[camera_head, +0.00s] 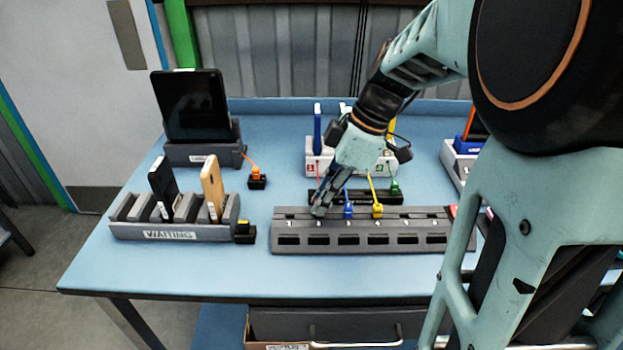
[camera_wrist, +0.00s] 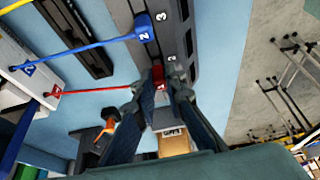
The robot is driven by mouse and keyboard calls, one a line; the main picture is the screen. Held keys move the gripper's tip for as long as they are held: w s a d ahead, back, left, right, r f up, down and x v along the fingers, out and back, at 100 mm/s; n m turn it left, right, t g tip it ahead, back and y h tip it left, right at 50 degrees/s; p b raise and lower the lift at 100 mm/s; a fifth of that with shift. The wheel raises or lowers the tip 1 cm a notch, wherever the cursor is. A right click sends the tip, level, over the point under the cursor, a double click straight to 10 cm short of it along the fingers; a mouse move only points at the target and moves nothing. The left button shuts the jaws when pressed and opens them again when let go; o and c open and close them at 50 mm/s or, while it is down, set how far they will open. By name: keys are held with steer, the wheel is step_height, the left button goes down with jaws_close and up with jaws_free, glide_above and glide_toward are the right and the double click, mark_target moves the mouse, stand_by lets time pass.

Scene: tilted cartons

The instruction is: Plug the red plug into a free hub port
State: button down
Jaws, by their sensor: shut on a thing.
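The dark grey hub (camera_head: 360,243) lies along the front of the blue table with a row of ports. A blue plug (camera_head: 348,211) and a yellow plug (camera_head: 377,210) stand in it side by side. My gripper (camera_head: 318,210) points down at the hub's left part, left of the blue plug. In the wrist view my gripper (camera_wrist: 157,82) is shut on the red plug (camera_wrist: 157,72), right over the hub (camera_wrist: 176,35). The red cable (camera_wrist: 95,91) runs left to a white box. The fingers cover part of the plug; I cannot tell whether it is seated.
Behind the hub are a black rail (camera_head: 330,197), a green plug (camera_head: 393,187) and the white box (camera_head: 318,163). Left stand the WAITING rack (camera_head: 165,233) with two phones, a docked tablet (camera_head: 190,105) and an orange plug (camera_head: 257,173).

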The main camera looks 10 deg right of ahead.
steer(key=shift+f+b, duration=0.7)
steer(key=shift+f, duration=0.1)
stand_by(0.9)
steer(key=c, duration=1.5)
jaws_free()
steer(key=shift+r, duration=0.1)
steer(key=shift+r, duration=0.1)
steer(key=shift+r+p, duration=2.35)
steer(key=shift+r, duration=1.1)
